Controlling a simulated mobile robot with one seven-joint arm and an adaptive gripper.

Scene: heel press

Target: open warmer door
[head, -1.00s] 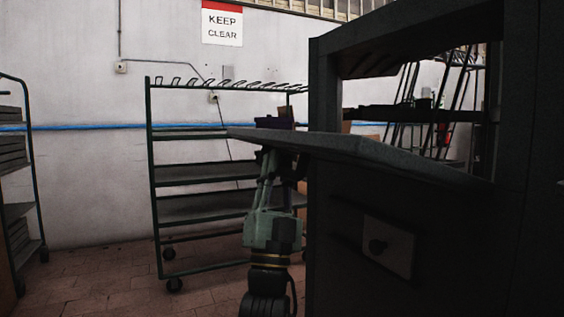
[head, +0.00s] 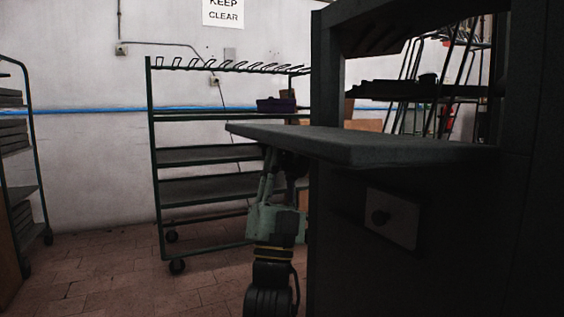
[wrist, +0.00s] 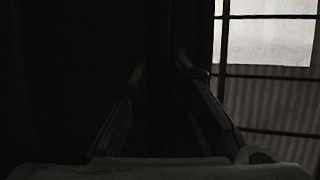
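The warmer is the tall dark cabinet (head: 340,240) filling the right of the head view. Its door (head: 365,146) is a flat grey panel folded down to nearly level, sticking out left across the cabinet front. The opening above it is uncovered. My gripper (head: 270,170) points up under the door's outer left part. Its fingertips are hidden or merge with the dark underside, so contact cannot be told. In the wrist view my gripper's fingers (wrist: 160,68) stand apart, with only darkness between them.
A wheeled green rack (head: 205,187) stands behind the door by the white wall. A purple item (head: 277,104) shows near its top right. Another rack (head: 25,170) is at the far left. Tiled floor at left is clear.

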